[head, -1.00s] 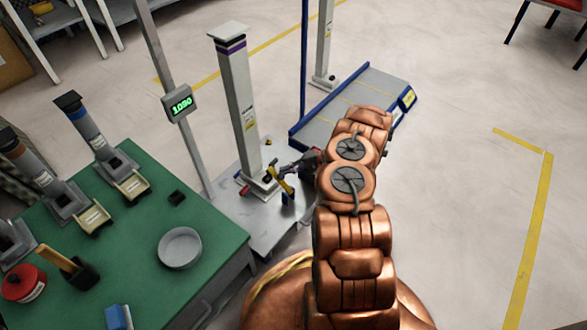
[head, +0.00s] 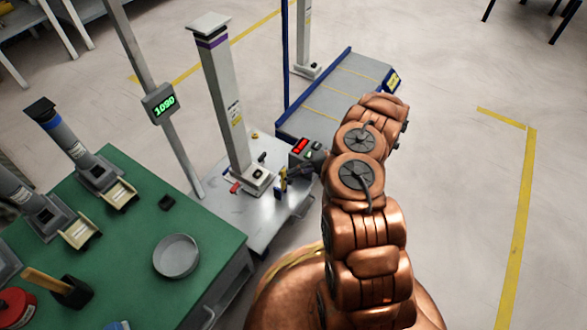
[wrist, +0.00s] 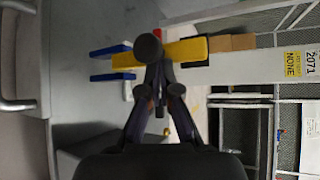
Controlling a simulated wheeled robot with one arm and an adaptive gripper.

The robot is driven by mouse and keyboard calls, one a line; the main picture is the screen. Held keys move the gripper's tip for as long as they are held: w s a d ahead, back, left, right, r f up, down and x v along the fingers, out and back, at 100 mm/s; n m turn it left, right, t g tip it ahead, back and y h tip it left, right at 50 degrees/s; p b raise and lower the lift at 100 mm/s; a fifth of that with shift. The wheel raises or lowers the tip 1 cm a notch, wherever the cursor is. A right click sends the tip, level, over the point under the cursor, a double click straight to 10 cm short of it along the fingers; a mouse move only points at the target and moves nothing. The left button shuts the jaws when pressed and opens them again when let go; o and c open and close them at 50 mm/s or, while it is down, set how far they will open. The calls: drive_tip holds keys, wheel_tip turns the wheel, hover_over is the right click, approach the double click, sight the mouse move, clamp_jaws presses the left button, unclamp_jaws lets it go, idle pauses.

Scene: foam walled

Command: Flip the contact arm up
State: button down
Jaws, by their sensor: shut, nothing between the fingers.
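A yellow bar (wrist: 190,51), apparently the contact arm, lies across the wrist view just beyond my fingertips. A dark round knob (wrist: 148,48) sits in front of it, overlapping the bar and my fingertips. My gripper (wrist: 158,72) is shut and empty, its tips at the bar; I cannot tell whether they touch it or the knob. Blue prongs (wrist: 108,62) show at the bar's left end. In the head view my gripper (head: 289,174) is beside the small yellow and blue piece (head: 282,183), near the foot of the grey column (head: 225,105). My arm hides part of that area.
The column stands on a grey stand with a red handle (head: 236,187). A green workbench (head: 135,235) with a round dish (head: 176,256) is to the left. A post with a green-lit display (head: 160,103) rises between them.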

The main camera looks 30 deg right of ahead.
drive_tip(key=shift+s+d+f, duration=0.35)
drive_tip(key=shift+s+f, duration=0.25)
drive_tip(key=shift+s, duration=0.2)
drive_tip(key=shift+s+d+f+b, duration=0.15)
drive_tip(key=shift+b, duration=0.15)
drive_tip(key=shift+d, duration=0.1)
drive_tip(key=d+f+b, duration=0.4)
drive_tip(key=d+b, duration=0.2)
drive_tip(key=d, duration=0.2)
drive_tip(key=shift+s+d+f, duration=0.15)
drive_tip(key=shift+f, duration=0.15)
